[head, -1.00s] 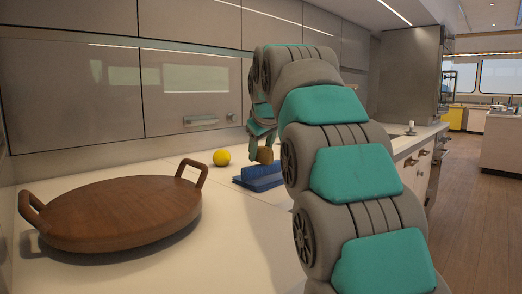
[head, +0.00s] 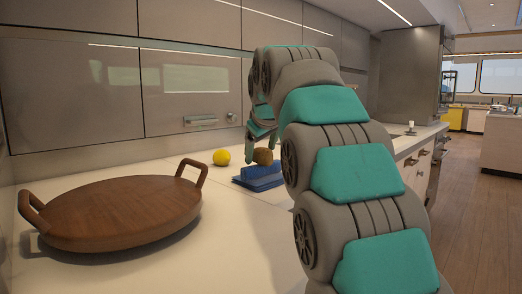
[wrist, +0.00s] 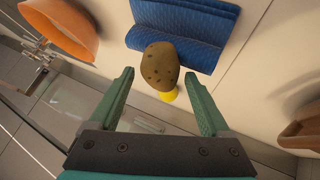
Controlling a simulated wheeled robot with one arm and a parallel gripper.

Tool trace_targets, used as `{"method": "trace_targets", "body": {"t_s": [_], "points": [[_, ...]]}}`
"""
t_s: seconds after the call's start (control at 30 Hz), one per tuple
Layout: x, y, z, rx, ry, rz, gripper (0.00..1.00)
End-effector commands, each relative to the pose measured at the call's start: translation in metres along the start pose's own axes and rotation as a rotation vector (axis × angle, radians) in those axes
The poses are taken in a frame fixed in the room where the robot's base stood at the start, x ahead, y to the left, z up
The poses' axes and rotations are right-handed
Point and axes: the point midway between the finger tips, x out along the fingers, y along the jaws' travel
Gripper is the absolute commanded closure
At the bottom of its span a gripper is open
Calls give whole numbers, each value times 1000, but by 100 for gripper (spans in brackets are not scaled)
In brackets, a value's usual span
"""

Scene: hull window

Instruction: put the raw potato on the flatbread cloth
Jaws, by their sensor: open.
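The raw potato (head: 263,156) is brown and speckled. It appears to rest on the folded blue flatbread cloth (head: 258,176) on the counter. In the wrist view the potato (wrist: 159,66) overlaps the near edge of the ribbed blue cloth (wrist: 190,30). My gripper (wrist: 157,76) is open, with one green finger on each side of the potato's near end and gaps showing between. In the head view my gripper (head: 257,134) is just above and left of the potato, partly hidden by my arm.
A yellow lemon (head: 221,157) sits on the counter left of the cloth. A round wooden tray with handles (head: 120,212) stands at the front left. An orange bowl (wrist: 62,28) shows in the wrist view. Cabinets line the back wall.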

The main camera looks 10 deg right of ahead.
Motion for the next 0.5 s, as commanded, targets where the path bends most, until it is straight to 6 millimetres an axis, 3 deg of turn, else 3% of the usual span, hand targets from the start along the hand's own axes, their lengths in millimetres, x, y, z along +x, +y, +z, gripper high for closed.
{"method": "trace_targets", "body": {"t_s": [0.17, 0.5], "points": [[-16, 0, -1, 0, 0, 0, 17], [-84, 2, -3, 0, 6, 3, 17]]}}
